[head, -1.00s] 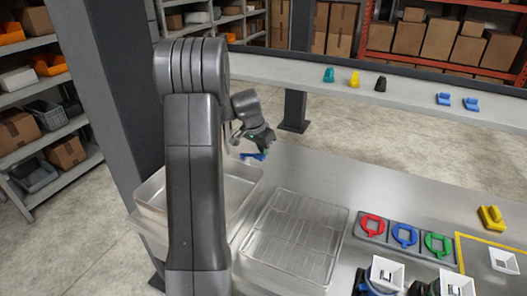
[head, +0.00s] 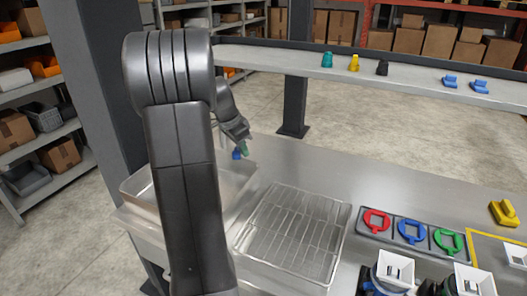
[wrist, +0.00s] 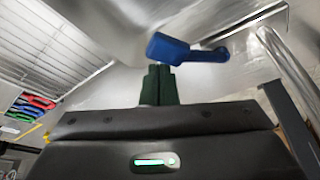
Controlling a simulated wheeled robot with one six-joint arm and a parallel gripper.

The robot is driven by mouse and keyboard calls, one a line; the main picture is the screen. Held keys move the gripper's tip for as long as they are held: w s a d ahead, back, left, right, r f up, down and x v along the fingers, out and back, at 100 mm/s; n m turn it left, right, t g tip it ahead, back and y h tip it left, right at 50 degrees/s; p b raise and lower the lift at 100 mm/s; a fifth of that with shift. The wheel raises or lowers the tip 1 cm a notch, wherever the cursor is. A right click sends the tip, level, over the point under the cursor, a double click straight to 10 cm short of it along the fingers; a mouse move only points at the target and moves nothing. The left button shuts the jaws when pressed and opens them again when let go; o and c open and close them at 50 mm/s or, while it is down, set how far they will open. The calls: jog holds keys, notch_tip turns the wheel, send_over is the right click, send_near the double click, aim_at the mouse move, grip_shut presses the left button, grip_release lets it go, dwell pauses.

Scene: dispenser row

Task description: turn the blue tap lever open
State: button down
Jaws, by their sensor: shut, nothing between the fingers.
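In the wrist view the lever (wrist: 185,50) lies crosswise just beyond my fingertips, with a thick rounded left end and a narrower right part. My gripper (head: 244,149) is shut and empty, its green fingertips (wrist: 160,85) close together. They overlap the lever's lower edge in the picture; I cannot tell whether they touch it. Much of the tap body is hidden.
A steel basin (head: 133,187) stands behind my arm, with a wire rack (head: 292,235) to its right. A tray with red, blue and green rings (head: 411,231) lies further right. A grey shelf (head: 300,68) spans the back. The counter behind the rack is clear.

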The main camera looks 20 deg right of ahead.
jog(key=shift+a, duration=0.55)
dwell(0.4)
